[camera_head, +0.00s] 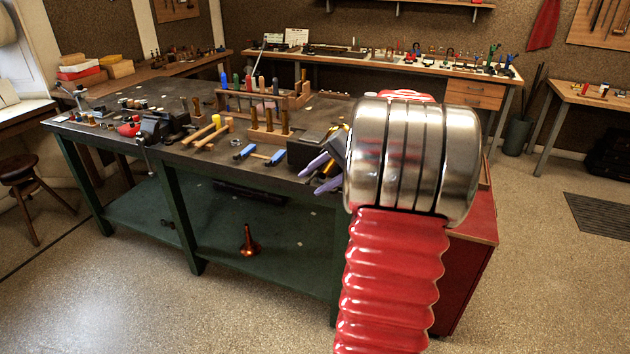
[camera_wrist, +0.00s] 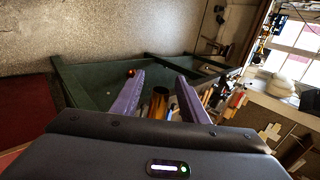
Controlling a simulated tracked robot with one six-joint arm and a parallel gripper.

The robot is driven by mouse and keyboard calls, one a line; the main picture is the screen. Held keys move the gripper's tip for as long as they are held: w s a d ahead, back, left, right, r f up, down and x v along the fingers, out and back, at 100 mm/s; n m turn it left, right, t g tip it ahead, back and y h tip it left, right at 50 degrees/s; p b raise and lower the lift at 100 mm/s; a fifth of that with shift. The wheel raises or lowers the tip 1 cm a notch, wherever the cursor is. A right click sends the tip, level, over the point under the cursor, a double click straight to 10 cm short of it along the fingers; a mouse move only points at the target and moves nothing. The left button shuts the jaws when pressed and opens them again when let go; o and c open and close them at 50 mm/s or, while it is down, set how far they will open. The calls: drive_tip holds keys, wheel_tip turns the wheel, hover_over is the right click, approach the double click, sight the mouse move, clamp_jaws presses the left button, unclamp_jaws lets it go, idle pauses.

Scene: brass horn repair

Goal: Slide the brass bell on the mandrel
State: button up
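A small copper-brown flared piece, probably the brass bell (camera_head: 248,243), stands wide end down on the green lower shelf of the near bench. In the wrist view a small orange spot (camera_wrist: 130,72) near the left fingertip may be the same piece. My gripper (camera_head: 308,182) has purple fingers and hangs at the front right edge of the bench top. In the wrist view my gripper (camera_wrist: 160,76) has its fingers apart. A yellow-brown cylinder (camera_wrist: 158,104) shows between them with gaps on both sides; I cannot tell what it is. I cannot pick out the mandrel for certain.
The dark bench top (camera_head: 190,155) carries a vise (camera_head: 160,128), hammers (camera_head: 207,132), blue-handled tools (camera_head: 256,153) and a wooden tool rack (camera_head: 268,128). A red cabinet (camera_head: 470,260) stands at its right. The floor in front is clear. A stool (camera_head: 22,170) stands at left.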

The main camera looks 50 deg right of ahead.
drive_tip(key=v, duration=1.3)
drive_tip(key=shift+d+r, duration=0.1)
idle(0.7)
drive_tip(key=s+a+f+g+h, duration=0.25)
drive_tip(key=a+f, duration=0.25)
drive_tip(key=f, duration=0.3)
drive_tip(key=s+a+n, duration=0.3)
drive_tip(key=a+n, duration=1)
drive_tip(key=a, duration=2.6)
drive_tip(key=shift+a+f+n, duration=0.25)
drive_tip(key=shift+a+n, duration=0.15)
